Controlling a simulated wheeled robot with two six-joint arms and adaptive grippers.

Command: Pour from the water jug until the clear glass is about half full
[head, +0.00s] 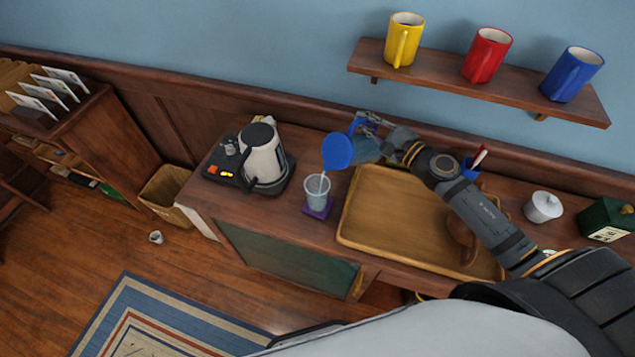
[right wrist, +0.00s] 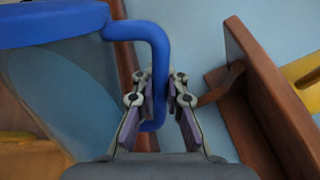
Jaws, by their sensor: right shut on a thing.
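The water jug has a clear bluish body (head: 368,152) and a blue lid (head: 337,151). It is tilted strongly, lid toward the clear glass. A thin stream of water (head: 322,180) runs from it down to the clear glass (head: 317,191). The glass stands upright on a purple coaster (head: 318,210); it looks to hold some water, but its level is hard to read. My right gripper (head: 374,124) is shut on the jug's blue handle (right wrist: 158,62); its fingers (right wrist: 161,92) close around it in the right wrist view. My left gripper is not in view.
A kettle (head: 264,156) stands left of the glass. A wooden tray (head: 390,215) lies right of it, under my right arm. A wall shelf (head: 445,72) with yellow, red and blue mugs is above.

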